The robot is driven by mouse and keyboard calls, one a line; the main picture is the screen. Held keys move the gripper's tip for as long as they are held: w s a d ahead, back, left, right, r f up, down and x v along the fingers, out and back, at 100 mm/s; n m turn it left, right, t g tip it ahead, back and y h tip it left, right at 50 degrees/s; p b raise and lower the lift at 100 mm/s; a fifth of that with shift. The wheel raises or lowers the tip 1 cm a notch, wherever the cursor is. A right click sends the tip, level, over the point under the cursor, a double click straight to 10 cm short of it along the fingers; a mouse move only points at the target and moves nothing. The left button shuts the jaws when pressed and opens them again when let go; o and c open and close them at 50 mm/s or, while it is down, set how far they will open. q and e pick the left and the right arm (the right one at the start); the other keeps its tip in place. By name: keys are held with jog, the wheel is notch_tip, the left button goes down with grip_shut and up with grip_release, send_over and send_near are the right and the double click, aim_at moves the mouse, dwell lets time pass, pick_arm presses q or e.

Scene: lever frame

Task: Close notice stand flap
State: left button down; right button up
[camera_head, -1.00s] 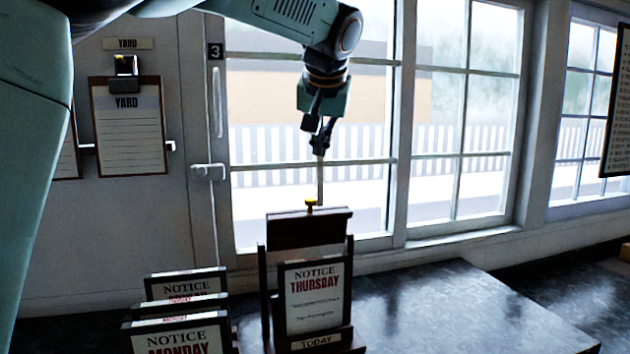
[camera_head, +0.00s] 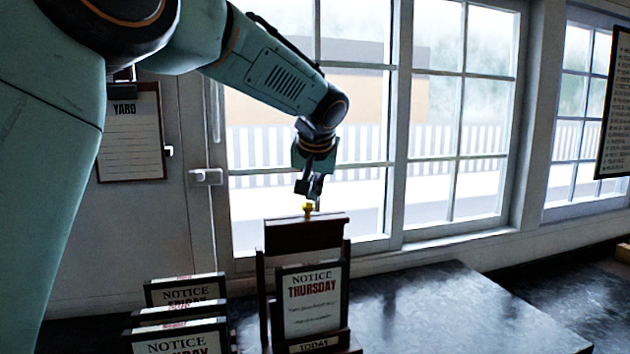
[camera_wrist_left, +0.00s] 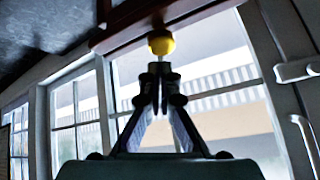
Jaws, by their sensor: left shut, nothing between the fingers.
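The notice stand is a dark wooden frame (camera_head: 261,300) on the counter, holding a card reading NOTICE THURSDAY (camera_head: 312,305) above a TODAY label. Its flap (camera_head: 304,233) is a dark red-brown board across the top, with a small yellow knob (camera_head: 308,208) on its upper edge. My left gripper (camera_head: 312,200) is shut and empty, pointing down right at the knob. In the left wrist view the shut fingertips (camera_wrist_left: 159,72) are just short of the yellow knob (camera_wrist_left: 161,43); I cannot tell whether they touch. My right gripper is not in view.
Several notice cards (camera_head: 185,290) stand in a row left of the stand. The dark counter (camera_head: 450,310) is clear to the right. Windows and a door with a handle (camera_head: 206,177) are behind. A clipboard (camera_head: 130,130) hangs on the left wall.

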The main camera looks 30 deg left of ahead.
pick_arm(q)
jog(key=shift+s+d, duration=0.1)
jog(key=shift+s, duration=0.2)
jog(key=shift+s+f, duration=0.1)
jog(key=shift+f, duration=0.1)
jog(key=shift+w+f, duration=0.1)
jog(key=shift+w, duration=0.1)
jog(key=shift+s, duration=0.1)
